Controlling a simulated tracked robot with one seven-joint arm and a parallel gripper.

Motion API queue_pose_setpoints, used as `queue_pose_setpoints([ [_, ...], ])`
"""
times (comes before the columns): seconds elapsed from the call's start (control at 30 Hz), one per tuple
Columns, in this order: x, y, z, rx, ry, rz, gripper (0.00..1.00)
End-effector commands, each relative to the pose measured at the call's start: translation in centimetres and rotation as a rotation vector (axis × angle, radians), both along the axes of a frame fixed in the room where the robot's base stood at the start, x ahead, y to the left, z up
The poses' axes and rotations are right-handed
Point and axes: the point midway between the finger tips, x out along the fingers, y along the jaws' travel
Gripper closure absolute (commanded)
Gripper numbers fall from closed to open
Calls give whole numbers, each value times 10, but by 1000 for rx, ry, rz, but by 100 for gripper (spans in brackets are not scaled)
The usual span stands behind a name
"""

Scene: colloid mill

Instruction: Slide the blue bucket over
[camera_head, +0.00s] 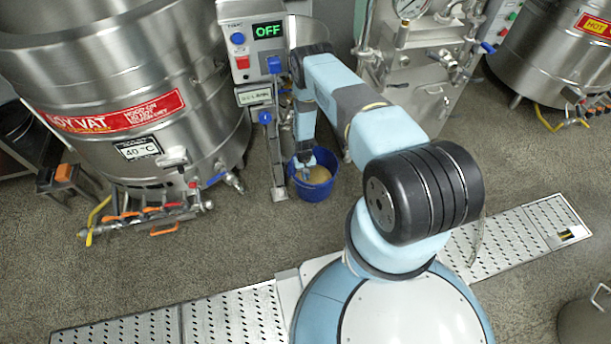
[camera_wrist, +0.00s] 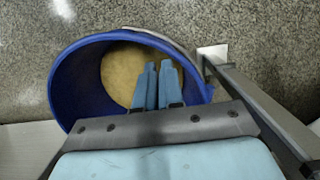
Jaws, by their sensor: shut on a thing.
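The blue bucket (camera_head: 312,190) stands on the floor below the control panel, with yellowish stuff inside. It also shows in the wrist view (camera_wrist: 78,88), where its rim is seen from above. My gripper (camera_head: 306,158) reaches down at the bucket's far left part in the head view. In the wrist view, the two light blue fingers (camera_wrist: 158,68) lie close together over the bucket's mouth. They are shut on the bucket; the exact part gripped is hard to tell. The near part of the rim is hidden under my gripper.
A thin metal post with a foot (camera_head: 279,190) stands just left of the bucket. The large hot vat (camera_head: 150,90) is farther left. The control panel (camera_head: 262,45) reads OFF. A steel machine (camera_head: 405,90) stands at the right. Grey floor in front is open up to a perforated drain cover (camera_head: 215,318).

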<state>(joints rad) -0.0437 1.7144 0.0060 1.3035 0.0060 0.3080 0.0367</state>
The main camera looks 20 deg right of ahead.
Motion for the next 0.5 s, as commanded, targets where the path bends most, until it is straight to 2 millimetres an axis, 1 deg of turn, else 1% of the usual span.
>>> queue_pose_setpoints([
  [0.03, 7, -3, -2, -3, -22, -2, 100],
  [0.23, 8, -3, -1, -3, -23, -2, 100],
  [0.5, 7, -2, 15, -1, -19, -2, 100],
])
